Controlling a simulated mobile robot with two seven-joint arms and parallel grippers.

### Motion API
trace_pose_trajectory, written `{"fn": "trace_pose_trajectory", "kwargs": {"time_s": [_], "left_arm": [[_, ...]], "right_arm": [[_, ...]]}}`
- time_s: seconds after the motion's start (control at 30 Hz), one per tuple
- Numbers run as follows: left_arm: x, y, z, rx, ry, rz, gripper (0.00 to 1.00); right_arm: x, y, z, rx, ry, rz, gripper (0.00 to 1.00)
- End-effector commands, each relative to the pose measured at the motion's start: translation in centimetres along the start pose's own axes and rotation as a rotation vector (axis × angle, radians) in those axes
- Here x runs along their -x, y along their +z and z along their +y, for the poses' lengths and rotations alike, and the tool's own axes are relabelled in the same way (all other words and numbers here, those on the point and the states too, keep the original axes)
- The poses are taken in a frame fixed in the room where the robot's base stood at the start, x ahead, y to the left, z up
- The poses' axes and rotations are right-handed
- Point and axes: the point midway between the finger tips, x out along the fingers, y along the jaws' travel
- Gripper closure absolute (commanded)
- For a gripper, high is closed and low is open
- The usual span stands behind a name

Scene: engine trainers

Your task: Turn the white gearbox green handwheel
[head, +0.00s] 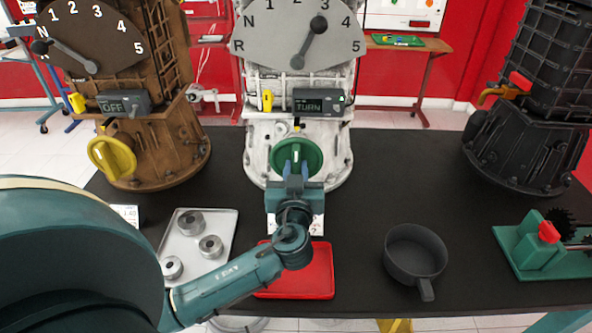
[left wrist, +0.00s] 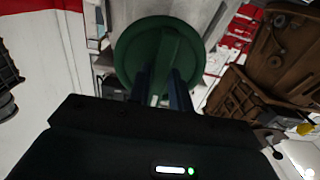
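The white gearbox (head: 257,135) stands upright at the middle back of the dark table. Its green handwheel (head: 312,157) faces me low on its front, and fills the upper middle of the left wrist view (left wrist: 128,52). A raised bar crosses the wheel's face. My left gripper (head: 296,172) is right in front of the wheel. Its two fingers (left wrist: 158,85) stand apart, one on each side of the bar, with a gap showing; contact cannot be made out. The gearbox display (head: 318,103) reads TURN with a small green light. My right gripper is not in view.
A brown gearbox (head: 160,150) with a yellow handwheel (head: 112,158) stands left, a dark gearbox (head: 520,140) right. A tray (head: 190,257) of metal parts, a red tray (head: 318,285), a dark pan (head: 415,252) and a green fixture (head: 535,250) are on the table (head: 400,180).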

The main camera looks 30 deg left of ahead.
Motion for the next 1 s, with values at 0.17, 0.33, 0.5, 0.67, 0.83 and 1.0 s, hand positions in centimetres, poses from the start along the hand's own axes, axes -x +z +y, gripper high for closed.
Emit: {"fn": "trace_pose_trajectory", "kwargs": {"time_s": [0.17, 0.33, 0.5, 0.67, 0.83, 1.0], "left_arm": [[0.03, 0.01, 0.01, 0.0, 0.0, 0.0, 0.95], [0.03, 0.02, 0.01, 0.0, 0.0, -0.001, 1.0], [0.04, 0.03, 0.01, -0.01, 0.0, -0.001, 1.0], [0.06, 0.06, 0.01, -0.057, -0.001, -0.002, 1.0], [0.04, 0.05, -0.03, -0.159, -0.002, -0.001, 1.0], [0.03, -0.01, -0.03, -0.306, -0.002, 0.0, 1.0]], "right_arm": [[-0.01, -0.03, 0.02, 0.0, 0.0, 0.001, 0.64], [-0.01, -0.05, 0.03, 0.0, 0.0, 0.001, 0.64], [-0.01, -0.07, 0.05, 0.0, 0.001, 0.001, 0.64], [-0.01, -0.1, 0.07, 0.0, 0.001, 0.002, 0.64], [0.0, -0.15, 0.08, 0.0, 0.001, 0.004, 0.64], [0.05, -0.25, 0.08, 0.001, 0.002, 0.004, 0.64]]}}
